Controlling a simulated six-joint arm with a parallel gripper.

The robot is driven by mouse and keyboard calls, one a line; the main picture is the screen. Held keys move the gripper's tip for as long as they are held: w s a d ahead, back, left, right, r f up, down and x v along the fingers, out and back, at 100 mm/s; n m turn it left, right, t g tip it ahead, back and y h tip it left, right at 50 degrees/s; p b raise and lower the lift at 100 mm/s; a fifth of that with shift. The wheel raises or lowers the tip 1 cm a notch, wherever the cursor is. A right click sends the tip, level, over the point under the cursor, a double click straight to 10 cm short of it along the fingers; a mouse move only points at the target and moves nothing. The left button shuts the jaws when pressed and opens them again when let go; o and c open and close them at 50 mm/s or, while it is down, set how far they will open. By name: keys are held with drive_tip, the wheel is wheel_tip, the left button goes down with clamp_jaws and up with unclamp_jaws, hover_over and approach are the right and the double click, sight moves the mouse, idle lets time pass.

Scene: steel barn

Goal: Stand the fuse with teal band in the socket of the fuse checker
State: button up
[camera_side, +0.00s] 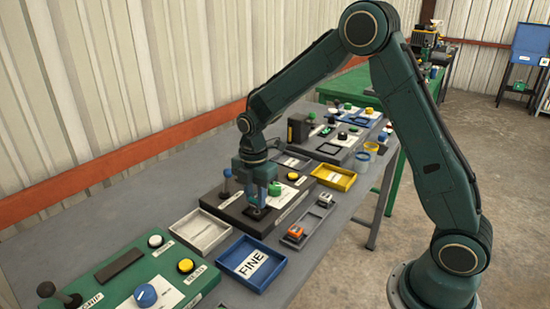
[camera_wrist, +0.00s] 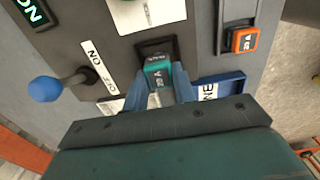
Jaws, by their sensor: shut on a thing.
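The fuse with teal band (camera_wrist: 157,74) is between the fingers of my gripper (camera_wrist: 160,88) in the wrist view, its teal top marked with a rating. My gripper is shut on it. The dark square socket (camera_wrist: 153,47) of the fuse checker shows just beyond and around the fuse; I cannot tell how deep the fuse sits. In the side view my gripper (camera_side: 257,196) points down over the socket (camera_side: 256,212) on the dark fuse checker (camera_side: 229,208), and the fuse is mostly hidden by the fingers.
A blue-knobbed lever (camera_wrist: 45,88) stands beside the socket. A blue FINE tray (camera_side: 252,283), a white tray (camera_side: 200,233) and a yellow tray (camera_side: 333,178) surround the checker. A green panel (camera_side: 130,277) lies nearer.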

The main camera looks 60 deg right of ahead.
sight(255, 197)
drive_tip(key=shift+f, duration=0.8)
drive_tip(key=shift+f, duration=0.15)
drive_tip(key=o, duration=0.9)
drive_tip(key=shift+o, duration=0.2)
wheel_tip(255, 197, up, 12)
drive_tip(key=shift+r, duration=0.2)
